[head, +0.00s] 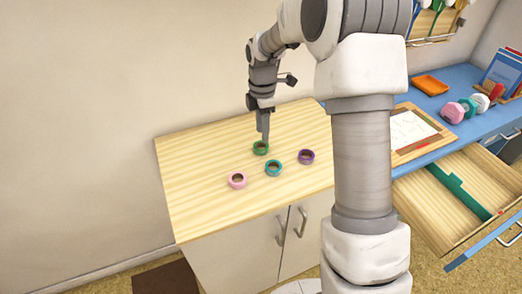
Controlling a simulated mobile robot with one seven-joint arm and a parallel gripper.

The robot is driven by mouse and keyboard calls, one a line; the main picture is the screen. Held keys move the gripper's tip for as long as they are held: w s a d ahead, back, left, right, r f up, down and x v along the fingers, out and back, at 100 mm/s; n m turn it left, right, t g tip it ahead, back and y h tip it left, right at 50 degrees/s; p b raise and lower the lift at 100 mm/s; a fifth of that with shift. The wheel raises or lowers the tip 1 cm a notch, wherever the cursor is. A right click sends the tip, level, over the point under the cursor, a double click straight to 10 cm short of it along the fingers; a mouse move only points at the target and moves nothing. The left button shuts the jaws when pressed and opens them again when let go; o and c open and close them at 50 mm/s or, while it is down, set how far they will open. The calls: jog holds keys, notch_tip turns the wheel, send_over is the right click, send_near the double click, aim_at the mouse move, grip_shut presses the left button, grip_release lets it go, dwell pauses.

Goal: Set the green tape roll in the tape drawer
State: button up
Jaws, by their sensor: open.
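The green tape roll (260,150) lies flat near the back of the light wooden cabinet top (215,145). My gripper (264,138) points straight down right over the roll, with its fingertips at or just above it. Its jaws are open; from this view I cannot tell whether the fingers touch the roll or reach around it. An open wooden drawer (433,212) stands out under the blue desk at the right. My arm hides the drawer's left side.
A pink roll (237,181), a teal roll (273,168) and a purple roll (306,157) lie close in front of the green one. The blue desk (462,77) holds an orange tray (430,85), a paper on a board (410,130) and several stamps or similar pieces (453,112).

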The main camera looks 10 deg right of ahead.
jog(key=f, duration=0.4)
jog(key=f+b, duration=0.1)
jog(key=f, duration=0.2)
jog(key=shift+w+d+f+b, duration=0.2)
jog(key=shift+f+b, duration=0.1)
jog(key=shift+f, duration=0.1)
jog(key=shift+r, duration=0.1)
grip_shut()
